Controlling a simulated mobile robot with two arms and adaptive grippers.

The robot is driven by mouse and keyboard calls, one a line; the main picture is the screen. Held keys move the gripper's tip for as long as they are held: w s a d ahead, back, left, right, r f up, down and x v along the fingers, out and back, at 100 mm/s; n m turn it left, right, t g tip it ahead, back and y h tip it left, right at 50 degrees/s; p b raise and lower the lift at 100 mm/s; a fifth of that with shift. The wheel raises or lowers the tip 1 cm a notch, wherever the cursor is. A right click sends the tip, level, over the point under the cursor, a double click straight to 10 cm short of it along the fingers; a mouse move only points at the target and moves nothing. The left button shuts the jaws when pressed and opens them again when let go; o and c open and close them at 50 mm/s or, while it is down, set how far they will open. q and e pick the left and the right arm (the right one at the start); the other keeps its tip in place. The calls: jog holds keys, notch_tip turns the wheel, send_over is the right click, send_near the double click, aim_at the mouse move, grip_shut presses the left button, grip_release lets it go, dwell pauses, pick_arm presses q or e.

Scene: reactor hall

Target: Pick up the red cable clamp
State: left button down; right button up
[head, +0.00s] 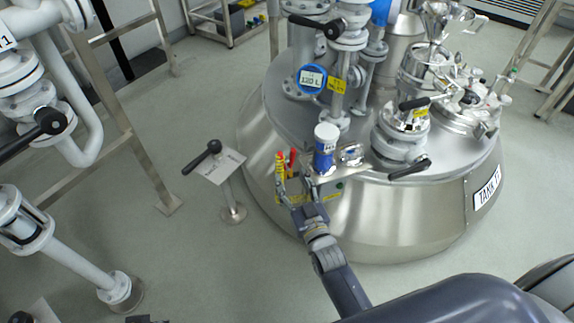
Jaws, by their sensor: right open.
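A small red clamp-like piece (292,159) stands at the front edge of the tank, just right of a yellow piece (281,166). My right gripper (295,184) reaches up from the bottom of the head view, with its fingers just below the red piece. It is open, and I see nothing held between its fingers. At this size I cannot tell whether a finger touches the red piece. The lower ends of the red and yellow pieces are hard to make out behind the gripper. My left gripper is not clearly visible.
A blue and white container (325,148) stands close right of the gripper. The steel tank (410,215) carries valves and pipes. A sign on a post (221,166) and a black-handled lever (202,157) stand to the left. Open floor (190,265) lies at front left.

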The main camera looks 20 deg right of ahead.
aim_at(288, 169)
jog(key=shift+w+r+b, duration=0.25)
jog(key=shift+w+b, duration=0.05)
jog(key=shift+w, duration=1.3)
jog(key=shift+w+r+b, duration=0.2)
jog(key=shift+w+b, duration=0.1)
jog(key=shift+w, duration=1.25)
grip_shut()
